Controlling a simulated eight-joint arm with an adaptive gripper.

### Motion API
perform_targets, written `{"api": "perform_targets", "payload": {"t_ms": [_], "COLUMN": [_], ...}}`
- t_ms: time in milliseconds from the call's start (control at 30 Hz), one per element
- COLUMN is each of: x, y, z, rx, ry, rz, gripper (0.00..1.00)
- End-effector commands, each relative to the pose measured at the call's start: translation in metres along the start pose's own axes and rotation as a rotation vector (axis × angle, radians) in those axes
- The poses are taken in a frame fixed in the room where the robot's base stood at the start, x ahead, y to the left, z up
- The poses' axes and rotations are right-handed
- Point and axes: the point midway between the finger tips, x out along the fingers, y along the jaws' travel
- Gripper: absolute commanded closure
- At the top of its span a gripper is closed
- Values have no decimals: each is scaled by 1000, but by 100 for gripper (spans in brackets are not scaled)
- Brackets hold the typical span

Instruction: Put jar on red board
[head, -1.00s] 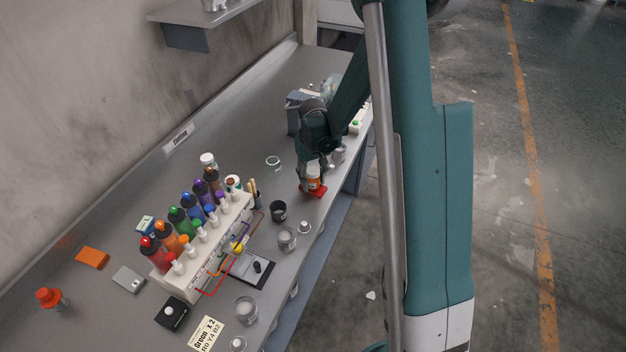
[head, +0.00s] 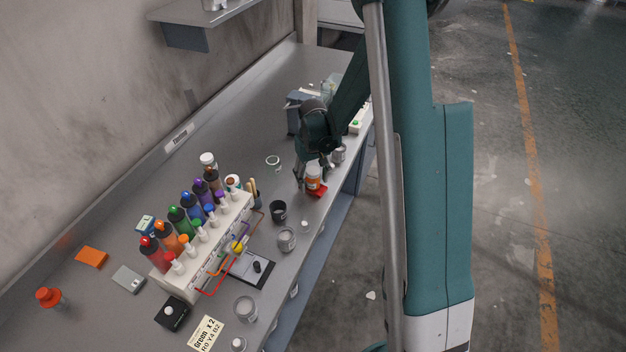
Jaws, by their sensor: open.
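An orange jar (head: 313,184) with a pale band stands upright on the small red board (head: 321,192) near the table's front edge, in the head view. The jar covers most of the board; only a red edge shows. My gripper (head: 312,174) is open right at the jar, with one finger to its left and the other near its top right. I cannot tell whether a finger still touches it. The gripper body hides what is directly behind.
A rack of several coloured bottles (head: 200,239) stands to the left. A black cup (head: 278,211), a glass jar (head: 287,240) and a metal cup (head: 338,154) are nearby. The table's front edge is close on the right. The table behind the gripper's left side is mostly clear.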

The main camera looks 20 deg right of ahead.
Motion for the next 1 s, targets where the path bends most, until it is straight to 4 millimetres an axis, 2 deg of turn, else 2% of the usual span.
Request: {"api": "perform_targets", "payload": {"t_ms": [167,367,1000], "x": [-8,-28,-108], "y": [0,0,0], "z": [0,0,0], "rx": [0,0,0], "ry": [0,0,0], "rz": [0,0,0], "gripper": [50,50,50]}}
